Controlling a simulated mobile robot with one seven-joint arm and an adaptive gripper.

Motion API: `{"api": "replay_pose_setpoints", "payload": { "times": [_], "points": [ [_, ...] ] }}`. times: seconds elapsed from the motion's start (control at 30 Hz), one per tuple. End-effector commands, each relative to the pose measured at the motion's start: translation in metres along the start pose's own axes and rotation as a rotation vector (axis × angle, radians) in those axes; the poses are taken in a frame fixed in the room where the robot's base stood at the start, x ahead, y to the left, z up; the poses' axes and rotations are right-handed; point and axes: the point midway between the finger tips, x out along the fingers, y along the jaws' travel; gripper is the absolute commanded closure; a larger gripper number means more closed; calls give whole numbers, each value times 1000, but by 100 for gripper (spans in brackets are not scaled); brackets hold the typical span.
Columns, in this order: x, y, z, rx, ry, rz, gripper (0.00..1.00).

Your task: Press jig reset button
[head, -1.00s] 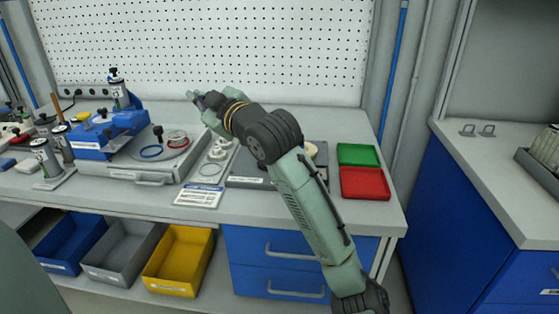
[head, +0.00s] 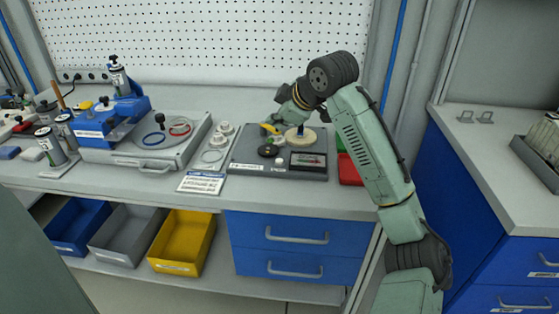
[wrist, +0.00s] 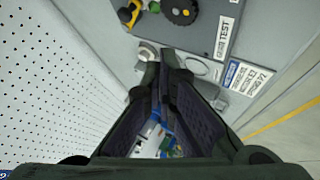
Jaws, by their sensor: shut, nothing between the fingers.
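The grey test jig (head: 235,155) lies on the bench in the head view. Which part is the reset button I cannot tell. In the wrist view the jig's edge (wrist: 205,22) shows at the top, with the black knob (wrist: 180,10) and a TEST label. My gripper (wrist: 163,57) is shut and empty, apart from the knob; in the head view it is near the jig's back left.
White fittings and a ring (head: 213,156) lie left of the jig, with a printed card (head: 202,182) in front. A blue fixture (head: 110,125) stands farther left. A red tray (head: 349,171) and green tray lie right, partly behind my arm. The pegboard (head: 200,45) rises behind.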

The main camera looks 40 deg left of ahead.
Motion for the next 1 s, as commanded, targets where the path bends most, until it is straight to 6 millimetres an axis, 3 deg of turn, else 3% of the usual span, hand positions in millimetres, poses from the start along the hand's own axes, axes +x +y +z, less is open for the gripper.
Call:
{"api": "replay_pose_setpoints", "payload": {
  "times": [0.6,1.0],
  "points": [
    [54,-39,38,1,1,0,100],
    [59,-43,42,0,1,1,100]
  ]
}}
